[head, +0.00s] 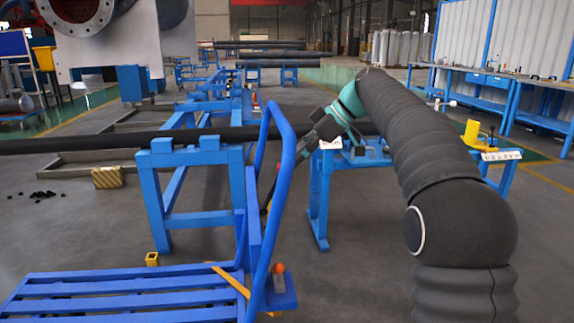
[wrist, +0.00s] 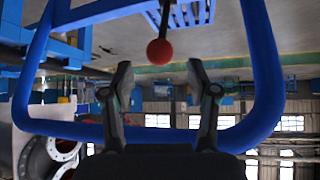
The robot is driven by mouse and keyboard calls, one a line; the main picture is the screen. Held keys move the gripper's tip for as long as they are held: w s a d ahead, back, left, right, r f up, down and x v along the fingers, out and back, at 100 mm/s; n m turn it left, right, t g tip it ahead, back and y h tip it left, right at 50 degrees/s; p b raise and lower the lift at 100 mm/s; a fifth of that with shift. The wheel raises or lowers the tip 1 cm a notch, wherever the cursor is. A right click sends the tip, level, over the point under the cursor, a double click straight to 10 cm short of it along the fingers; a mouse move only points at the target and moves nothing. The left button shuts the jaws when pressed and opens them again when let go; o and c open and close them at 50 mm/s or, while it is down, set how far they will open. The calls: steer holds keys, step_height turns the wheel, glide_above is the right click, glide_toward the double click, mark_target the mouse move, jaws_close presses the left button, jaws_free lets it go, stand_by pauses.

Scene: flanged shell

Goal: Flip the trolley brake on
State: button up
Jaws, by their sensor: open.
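The blue trolley (head: 120,296) has a slatted deck at the lower left in the head view and a tall tubular push handle (head: 288,172). In the wrist view the red knob (wrist: 160,52) is ahead, centred between my fingertips in the picture. My gripper (wrist: 159,74) is open and empty, with its fingers apart on either side. The handle (wrist: 262,60) frames the wrist view. In the head view my gripper's end is partly hidden behind the handle.
A long dark pipe (head: 75,145) rests across blue stands (head: 195,160) behind the trolley. A yellow post fixture (head: 471,134) is at the right, near workbenches (head: 487,100). A small yellow block (head: 107,177) lies at the left.

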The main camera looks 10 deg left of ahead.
steer(key=v, duration=0.6)
steer(key=shift+d+r, duration=0.2)
steer(key=shift+r, duration=0.05)
